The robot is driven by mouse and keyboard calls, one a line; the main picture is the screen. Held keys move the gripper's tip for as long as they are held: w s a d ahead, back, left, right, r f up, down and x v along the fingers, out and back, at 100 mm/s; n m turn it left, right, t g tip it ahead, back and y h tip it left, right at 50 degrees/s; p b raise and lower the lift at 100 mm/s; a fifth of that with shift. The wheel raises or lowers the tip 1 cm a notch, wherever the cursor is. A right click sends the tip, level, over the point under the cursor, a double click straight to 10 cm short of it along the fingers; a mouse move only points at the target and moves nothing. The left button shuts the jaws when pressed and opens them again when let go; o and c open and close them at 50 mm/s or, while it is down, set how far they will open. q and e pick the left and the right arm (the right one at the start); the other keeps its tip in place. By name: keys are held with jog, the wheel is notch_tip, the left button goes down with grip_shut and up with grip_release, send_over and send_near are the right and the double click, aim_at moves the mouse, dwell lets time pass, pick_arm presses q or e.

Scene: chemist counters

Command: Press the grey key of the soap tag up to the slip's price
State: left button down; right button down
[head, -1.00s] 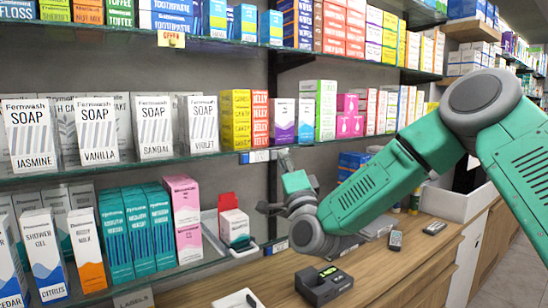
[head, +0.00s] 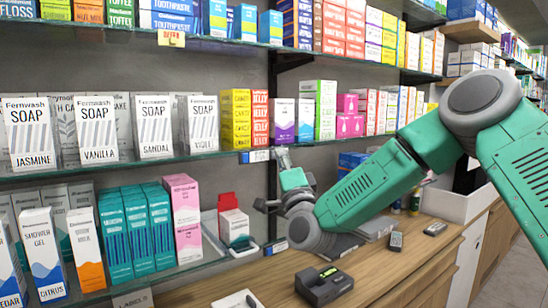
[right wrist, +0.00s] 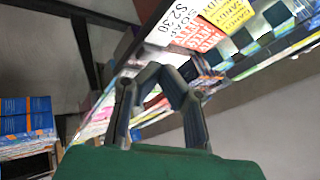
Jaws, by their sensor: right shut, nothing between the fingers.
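My right gripper (head: 283,158) is shut and empty, raised at the shelf edge beside the soap tag (head: 259,156). The right wrist view also shows the closed gripper (right wrist: 160,72), with its fingers close below the soap tag (right wrist: 178,22). The tag shows the word SOAP and a price that looks like $2.30. I cannot make out its grey key, nor whether the fingers touch the tag. My left gripper is not in view.
A dark device (head: 323,285) with a green display sits on the wooden counter (head: 385,268). A small handset (head: 396,241) lies behind it. Yellow and red boxes (head: 243,118) stand just above the tag. Lower shelf boxes (head: 187,205) are left of my arm.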

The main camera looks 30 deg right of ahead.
jog(key=shift+w, duration=0.4)
dwell(0.3)
jog(key=shift+s+b, duration=0.45)
jog(key=shift+s, duration=0.4)
jog(key=s, duration=0.5)
jog(key=shift+d+b, duration=0.2)
jog(key=shift+b, duration=0.15)
jog(key=shift+f, duration=0.1)
dwell(0.6)
